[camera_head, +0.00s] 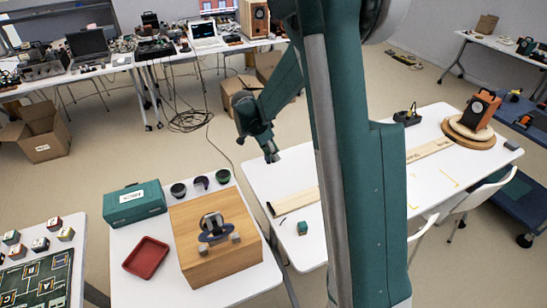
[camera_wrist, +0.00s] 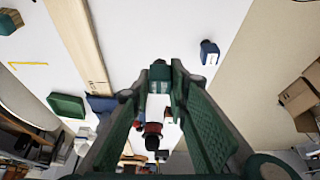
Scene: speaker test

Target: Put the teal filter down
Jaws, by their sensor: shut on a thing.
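In the head view the filter is too small to make out at the gripper's end. White tabletop shows beyond and around the held piece in the wrist view.
A small teal cube (camera_head: 302,228) stands on that table, near a long wooden strip (camera_head: 430,151). On the left table are a wooden box (camera_head: 190,270), red tray (camera_head: 146,257), teal box (camera_head: 133,204) and several dark cups (camera_head: 201,183). My arm hides the table's middle.

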